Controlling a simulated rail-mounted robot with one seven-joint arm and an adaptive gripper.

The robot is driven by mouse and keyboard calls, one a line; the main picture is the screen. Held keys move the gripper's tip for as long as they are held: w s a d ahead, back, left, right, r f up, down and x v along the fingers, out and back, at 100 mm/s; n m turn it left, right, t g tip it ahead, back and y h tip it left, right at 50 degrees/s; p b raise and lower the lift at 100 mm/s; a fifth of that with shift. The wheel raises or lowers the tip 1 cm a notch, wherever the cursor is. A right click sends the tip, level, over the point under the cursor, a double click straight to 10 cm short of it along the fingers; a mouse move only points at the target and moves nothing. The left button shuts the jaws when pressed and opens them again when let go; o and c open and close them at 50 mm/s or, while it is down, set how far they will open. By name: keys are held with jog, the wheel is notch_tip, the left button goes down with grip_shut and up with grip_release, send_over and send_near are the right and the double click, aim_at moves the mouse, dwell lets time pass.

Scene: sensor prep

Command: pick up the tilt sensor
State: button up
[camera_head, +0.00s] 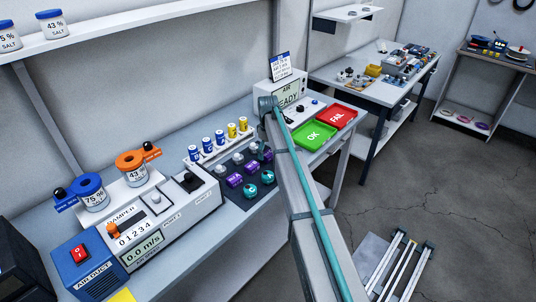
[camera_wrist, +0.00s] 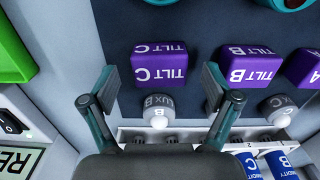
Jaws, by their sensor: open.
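Purple tilt sensors stand on a dark mat. In the wrist view I see one marked TILT C (camera_wrist: 160,65), one marked TILT B (camera_wrist: 245,70) and part of another (camera_wrist: 303,66) at the right edge. In the head view purple blocks (camera_head: 235,180) (camera_head: 250,167) sit on the mat (camera_head: 238,200), partly behind my arm. My gripper (camera_wrist: 158,82) is open and empty above the mat, its fingers left and right of TILT C's near end. A grey LUX B sensor (camera_wrist: 158,106) also lies between the fingers. I cannot make out my gripper in the head view.
Another lux sensor (camera_wrist: 277,108) and a white rack (camera_wrist: 200,134) with blue-labelled vials (camera_wrist: 278,163) are close by. Teal pieces (camera_head: 251,191) share the mat. A green OK tray (camera_head: 313,136) and red FAIL tray (camera_head: 337,115) are at the right; a damper box (camera_head: 150,228) is left.

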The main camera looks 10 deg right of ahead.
jog(key=shift+f, duration=0.75)
jog(key=c, duration=1.3)
jog(key=shift+r, duration=0.15)
